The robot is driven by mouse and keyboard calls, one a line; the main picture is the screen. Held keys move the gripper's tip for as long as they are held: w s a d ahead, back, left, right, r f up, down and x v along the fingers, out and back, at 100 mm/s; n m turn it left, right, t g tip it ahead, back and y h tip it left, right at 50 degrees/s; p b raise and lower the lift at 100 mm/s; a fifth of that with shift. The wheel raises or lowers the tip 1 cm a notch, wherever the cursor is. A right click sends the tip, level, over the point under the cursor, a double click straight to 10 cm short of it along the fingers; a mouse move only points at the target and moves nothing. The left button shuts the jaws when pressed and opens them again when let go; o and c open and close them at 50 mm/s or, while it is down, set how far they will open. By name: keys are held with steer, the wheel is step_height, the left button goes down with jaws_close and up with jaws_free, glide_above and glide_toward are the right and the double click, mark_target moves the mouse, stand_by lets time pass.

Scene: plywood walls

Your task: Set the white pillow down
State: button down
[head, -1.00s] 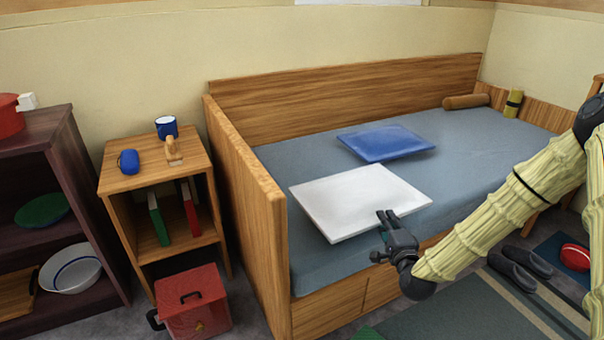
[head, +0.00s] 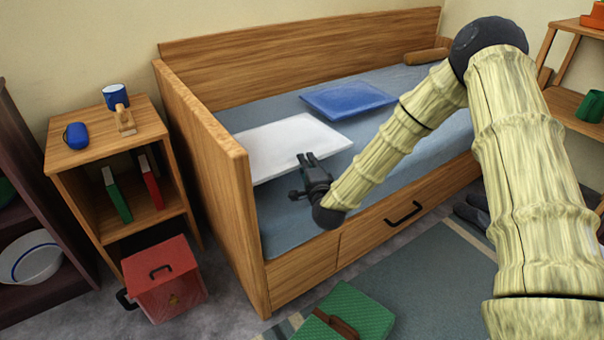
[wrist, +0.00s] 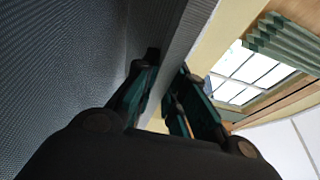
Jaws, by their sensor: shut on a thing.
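The white pillow (head: 285,140) is a flat, pale slab over the near left part of the bed in the head view. Its left end is partly hidden by the bed's wooden end board. My gripper (head: 308,160) is at the pillow's near edge, shut on it. In the wrist view, a thin grey edge (wrist: 188,32) runs between the fingers of my gripper (wrist: 165,98). The grey-blue mattress (head: 290,225) lies under the pillow. I cannot tell whether the pillow touches it.
A blue pillow (head: 347,98) lies behind the white one. The end board (head: 205,150) rises at the left. A nightstand (head: 75,160), a red box (head: 162,285) and a green box (head: 350,310) stand nearby. A brown bolster (head: 426,56) lies at the far end.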

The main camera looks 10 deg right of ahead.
steer(key=shift+w+a, duration=0.25)
steer(key=shift+a, duration=0.05)
steer(key=f, duration=0.1)
steer(key=f+b, duration=0.2)
steer(key=shift+w+a+f, duration=0.25)
steer(key=shift+a+f, duration=0.05)
steer(key=shift+r, duration=0.1)
steer(key=c, duration=1.5)
jaws_free()
steer(key=shift+s, duration=0.15)
steer(key=s+p, duration=0.3)
steer(key=s, duration=0.8)
steer(key=shift+s, duration=0.4)
